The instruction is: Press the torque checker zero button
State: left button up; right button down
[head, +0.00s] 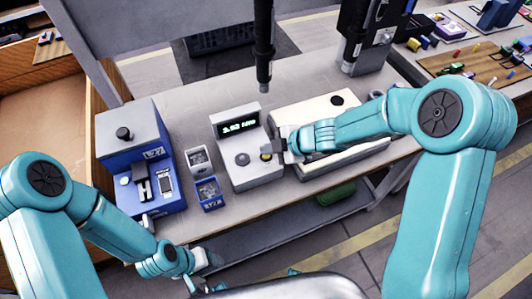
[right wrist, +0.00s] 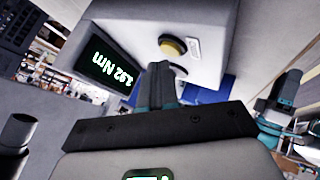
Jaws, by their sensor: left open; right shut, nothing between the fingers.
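The torque checker (head: 252,176) is a light grey box on the bench with a green lit display (head: 238,125), a dark round knob (head: 242,159) and a yellow button (head: 266,157). My right gripper (head: 276,148) is shut and empty, at the checker's right side close to the yellow button. In the right wrist view its closed fingertips (right wrist: 160,72) point toward the yellow button (right wrist: 180,46) and look just short of it; contact cannot be made out. The display (right wrist: 110,65) reads in Nm. My left gripper (head: 204,272) is open and empty, low in front of the bench.
A blue machine (head: 140,165) and two small bins (head: 198,160) stand left of the checker. A cream box (head: 318,115) stands right of it, under my right forearm. A dark hanging screwdriver (head: 263,50) is above and behind the checker.

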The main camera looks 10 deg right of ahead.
aim_at(269, 157)
dwell(0.4)
jog(key=shift+f+b, duration=0.3)
jog(key=shift+f, duration=0.2)
jog(key=shift+r, duration=0.15)
jog(key=shift+r+p, duration=0.3)
jog(key=shift+p, duration=0.25)
notch_tip(269, 157, up, 6)
jog(key=p, duration=0.6)
jog(key=shift+r+p, duration=0.1)
jog(key=shift+p, duration=0.3)
